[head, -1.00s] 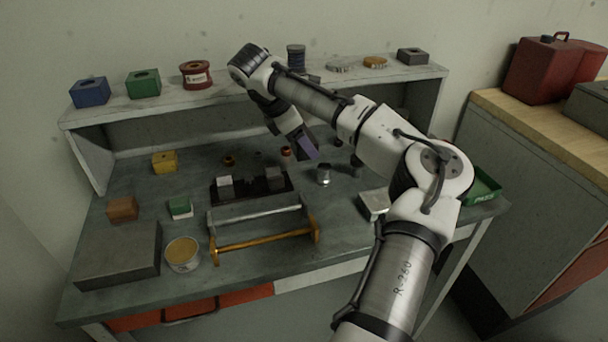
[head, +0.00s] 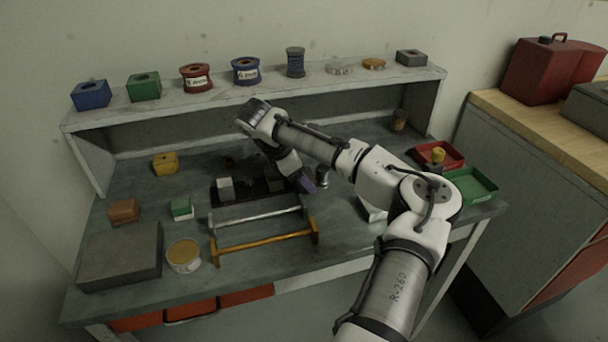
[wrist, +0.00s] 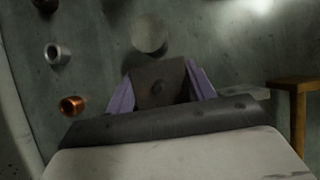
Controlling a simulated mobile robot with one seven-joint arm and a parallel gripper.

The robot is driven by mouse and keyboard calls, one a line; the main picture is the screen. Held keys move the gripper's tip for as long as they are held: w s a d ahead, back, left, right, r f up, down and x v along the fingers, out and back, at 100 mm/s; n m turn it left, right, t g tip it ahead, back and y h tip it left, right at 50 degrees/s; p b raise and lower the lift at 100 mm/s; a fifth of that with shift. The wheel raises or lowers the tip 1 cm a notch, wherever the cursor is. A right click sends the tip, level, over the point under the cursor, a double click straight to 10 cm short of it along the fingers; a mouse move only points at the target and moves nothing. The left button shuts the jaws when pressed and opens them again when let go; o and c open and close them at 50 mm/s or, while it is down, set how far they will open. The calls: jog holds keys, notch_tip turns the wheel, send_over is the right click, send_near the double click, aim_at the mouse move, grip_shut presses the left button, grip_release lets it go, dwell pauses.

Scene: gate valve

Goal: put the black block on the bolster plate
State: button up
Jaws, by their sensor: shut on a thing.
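My gripper (head: 307,185) is low over the middle right of the bench, its purple fingers pointing down. In the wrist view my gripper (wrist: 160,74) is shut on a dark block (wrist: 158,88), which looks like the black block. In the head view the arm and fingers hide this block. A thick dark grey slab (head: 118,256), which looks like the bolster plate, lies flat at the bench's front left with a bare top. It is well to the left of my gripper and not in the wrist view.
A silver cylinder (head: 322,178) stands close beside my gripper. A bar frame with an orange handle (head: 265,241), a tin (head: 184,256), a green-and-white block (head: 181,208) and a brown block (head: 124,211) lie between or near. A black fixture (head: 232,198) sits behind. The shelf (head: 265,88) overhangs the back.

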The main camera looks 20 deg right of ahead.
jog(key=o, duration=1.6)
jog(key=shift+r, duration=0.1)
